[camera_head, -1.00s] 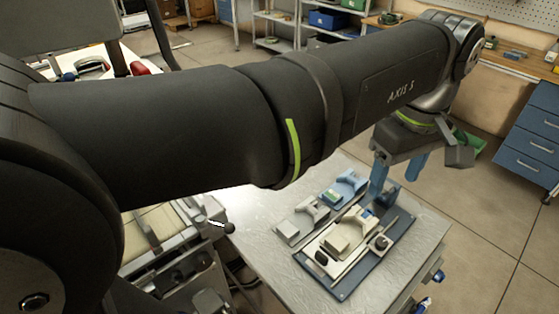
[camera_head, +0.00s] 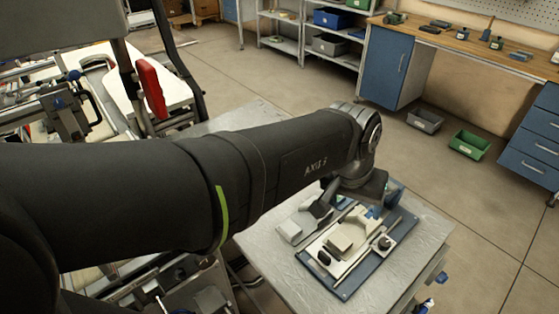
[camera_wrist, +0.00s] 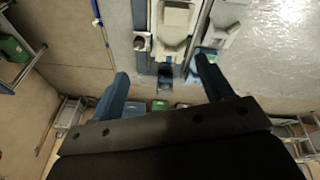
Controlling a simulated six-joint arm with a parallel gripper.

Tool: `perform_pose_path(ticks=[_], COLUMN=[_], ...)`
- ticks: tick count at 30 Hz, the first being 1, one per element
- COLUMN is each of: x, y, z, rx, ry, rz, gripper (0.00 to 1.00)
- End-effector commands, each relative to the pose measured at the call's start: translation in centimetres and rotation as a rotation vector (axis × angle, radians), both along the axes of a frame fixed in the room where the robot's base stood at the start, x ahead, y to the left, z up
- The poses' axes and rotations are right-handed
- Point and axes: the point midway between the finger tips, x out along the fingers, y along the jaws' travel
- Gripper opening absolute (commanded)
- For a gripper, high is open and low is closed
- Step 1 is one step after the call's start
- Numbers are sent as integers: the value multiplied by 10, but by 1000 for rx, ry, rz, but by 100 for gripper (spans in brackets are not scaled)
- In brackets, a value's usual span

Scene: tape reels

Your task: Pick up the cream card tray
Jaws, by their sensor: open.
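The cream tray-like piece (camera_head: 345,240), which I take to be the cream card tray, sits on a dark blue board (camera_head: 345,287) on the metal table. In the wrist view it shows at the top middle (camera_wrist: 172,28), beyond my fingertips. My gripper (camera_wrist: 163,78) is open, with its two blue fingers apart and nothing between them. In the head view my gripper is over the far end of the board, and my wrist hides much of it. The gripper appears apart from the tray.
A paler grey-white piece (camera_head: 292,228) lies left of the board. A rod and a small dark knob (camera_head: 384,242) are on the board's right side. Bare metal table (camera_head: 290,279) shows in front. Green (camera_head: 469,144) and grey bins (camera_head: 425,120) stand on the floor behind.

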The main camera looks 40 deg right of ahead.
Motion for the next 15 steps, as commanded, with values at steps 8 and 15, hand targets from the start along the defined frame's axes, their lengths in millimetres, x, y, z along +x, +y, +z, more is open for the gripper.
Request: perform_pose_path(ticks=[8, 15], x=[20, 23], y=[16, 13], z=[-33, -50], rx=[-96, -108], ry=[-123, -148], rz=[-267, -315], gripper=[73, 73])
